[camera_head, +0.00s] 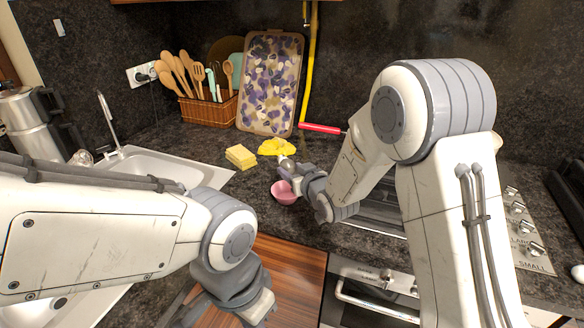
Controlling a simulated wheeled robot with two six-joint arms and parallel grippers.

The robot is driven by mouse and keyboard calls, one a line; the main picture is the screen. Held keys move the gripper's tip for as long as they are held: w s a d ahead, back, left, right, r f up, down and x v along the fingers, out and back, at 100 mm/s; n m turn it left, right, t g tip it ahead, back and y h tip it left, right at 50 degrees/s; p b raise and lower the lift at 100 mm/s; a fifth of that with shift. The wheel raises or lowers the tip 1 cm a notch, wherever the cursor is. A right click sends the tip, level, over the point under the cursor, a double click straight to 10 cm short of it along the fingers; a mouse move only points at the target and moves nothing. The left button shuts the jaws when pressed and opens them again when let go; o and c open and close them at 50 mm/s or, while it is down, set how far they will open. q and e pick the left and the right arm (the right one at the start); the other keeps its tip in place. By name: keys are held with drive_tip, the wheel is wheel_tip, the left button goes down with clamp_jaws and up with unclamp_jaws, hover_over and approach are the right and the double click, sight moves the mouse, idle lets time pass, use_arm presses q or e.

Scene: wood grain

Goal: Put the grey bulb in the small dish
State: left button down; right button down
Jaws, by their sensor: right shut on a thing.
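The small dish is a pink bowl (284,195) on the dark counter in the middle of the head view. My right gripper (287,168) is just above and behind the dish, its fingers pointing left. It is shut on a small grey thing at its fingertips, apparently the grey bulb (287,163), mostly hidden by the fingers. The bulb is above the dish's level and looks apart from it. My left gripper (225,305) is low at the bottom, in front of the wooden cabinet front, and its fingertips are not clear.
A yellow sponge (241,156) and a crumpled yellow cloth (278,147) lie behind the dish. A sink (165,165) is at left, a stove (515,235) at right. A utensil basket (208,108) and a patterned tray (270,85) stand against the wall.

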sight(292, 199)
wheel_tip(292, 199, down, 8)
drive_tip(key=b, duration=0.4)
drive_tip(key=shift+r, duration=0.15)
drive_tip(key=shift+c, duration=1)
unclamp_jaws()
drive_tip(key=shift+r, duration=0.1)
wheel_tip(292, 199, up, 7)
drive_tip(key=p, duration=0.4)
